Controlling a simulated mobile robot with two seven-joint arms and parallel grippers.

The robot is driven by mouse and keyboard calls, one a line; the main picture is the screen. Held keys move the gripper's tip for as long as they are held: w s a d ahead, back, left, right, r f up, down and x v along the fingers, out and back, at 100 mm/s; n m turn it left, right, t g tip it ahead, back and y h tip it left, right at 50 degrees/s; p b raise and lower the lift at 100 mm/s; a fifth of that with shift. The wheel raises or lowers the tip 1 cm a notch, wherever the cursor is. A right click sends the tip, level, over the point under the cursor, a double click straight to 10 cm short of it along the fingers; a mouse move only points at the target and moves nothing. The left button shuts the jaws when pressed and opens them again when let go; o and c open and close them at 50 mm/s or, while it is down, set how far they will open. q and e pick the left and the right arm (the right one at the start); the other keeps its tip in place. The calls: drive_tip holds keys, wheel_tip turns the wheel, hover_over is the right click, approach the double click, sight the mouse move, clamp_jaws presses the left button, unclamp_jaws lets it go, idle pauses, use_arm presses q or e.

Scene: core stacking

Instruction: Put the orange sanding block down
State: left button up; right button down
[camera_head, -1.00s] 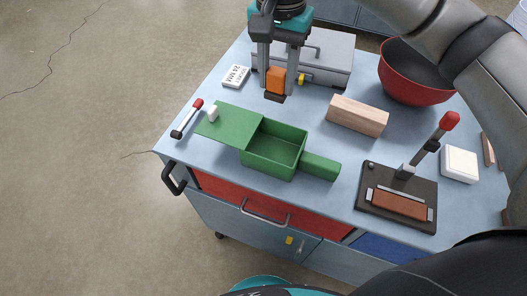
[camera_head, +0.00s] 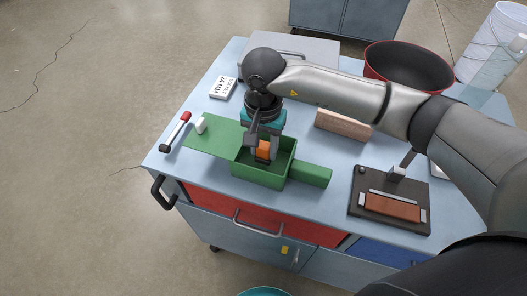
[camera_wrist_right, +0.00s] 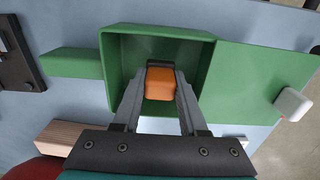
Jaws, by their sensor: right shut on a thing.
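The orange sanding block (camera_head: 263,150) is between the fingers of my right gripper (camera_head: 262,155), which is shut on it. The block is at the opening of the green box (camera_head: 255,176); I cannot tell whether it touches the box floor. In the right wrist view the orange block (camera_wrist_right: 160,84) shows between the two grey fingertips (camera_wrist_right: 160,100), with the green box (camera_wrist_right: 208,75) walls around it. The green lid (camera_head: 212,138) lies out to the left of the box with a white knob (camera_head: 201,125). My left gripper does not show.
A green block-like part (camera_head: 311,174) sticks out right of the box.

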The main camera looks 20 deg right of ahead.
sight(263, 145)
drive_tip(key=shift+f, duration=1.05)
drive_tip(key=shift+f, duration=0.2)
drive_tip(key=shift+c, duration=2.2)
unclamp_jaws()
wheel_tip(263, 145, up, 12)
drive_tip(key=shift+r, duration=0.2)
